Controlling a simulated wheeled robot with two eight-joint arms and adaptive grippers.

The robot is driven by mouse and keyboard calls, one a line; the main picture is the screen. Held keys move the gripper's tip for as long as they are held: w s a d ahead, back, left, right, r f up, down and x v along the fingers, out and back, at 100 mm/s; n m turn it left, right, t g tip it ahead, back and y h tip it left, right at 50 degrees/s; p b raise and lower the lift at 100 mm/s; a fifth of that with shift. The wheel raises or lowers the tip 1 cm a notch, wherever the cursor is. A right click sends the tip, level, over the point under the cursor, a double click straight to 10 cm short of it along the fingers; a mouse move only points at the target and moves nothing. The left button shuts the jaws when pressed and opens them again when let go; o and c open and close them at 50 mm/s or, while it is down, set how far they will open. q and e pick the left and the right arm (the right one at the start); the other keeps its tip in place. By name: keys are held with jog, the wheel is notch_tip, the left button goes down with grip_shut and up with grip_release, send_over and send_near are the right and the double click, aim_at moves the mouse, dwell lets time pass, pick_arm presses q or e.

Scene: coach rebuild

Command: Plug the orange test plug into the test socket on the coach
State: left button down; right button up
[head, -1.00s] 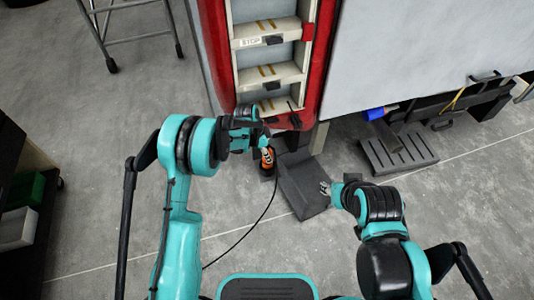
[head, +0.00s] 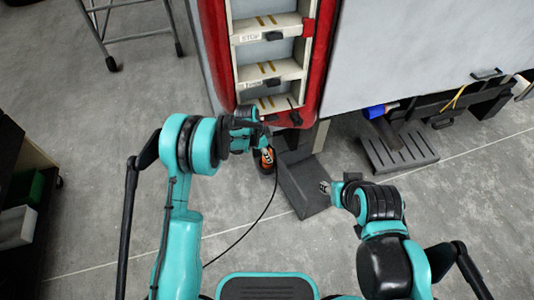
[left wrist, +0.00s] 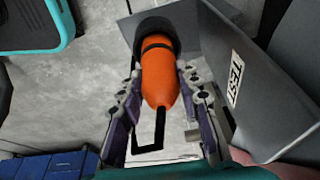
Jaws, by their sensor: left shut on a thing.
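The orange test plug (head: 267,159) hangs at the coach's corner in the head view, with a black cable running down from it. In the left wrist view the plug (left wrist: 160,75) has a black collar at its far end. My left gripper (left wrist: 159,84) is shut on its orange body; in the head view this gripper (head: 262,143) is partly hidden by its own wrist. A grey plate with a TEST label (left wrist: 237,78) stands right of the plug, seemingly apart from it. I cannot make out the socket opening. My right gripper (head: 325,187) is over the dark grey block, its jaw state unclear.
The coach's red-framed steps (head: 268,70) and grey side panel (head: 420,50) rise ahead. A dark grey block (head: 302,188) lies below the corner. A slatted grey pallet (head: 400,152) is at right. A metal stand (head: 130,30) stands at upper left.

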pick_arm(q)
jog(key=shift+f, duration=0.45)
jog(key=shift+r, duration=0.15)
dwell(1.2)
jog(key=shift+f, duration=0.6)
jog(key=c, duration=1.3)
grip_release()
jog(key=shift+c, duration=0.2)
jog(key=p+v, duration=0.5)
jog(key=v, duration=0.6)
jog(key=shift+r, duration=0.15)
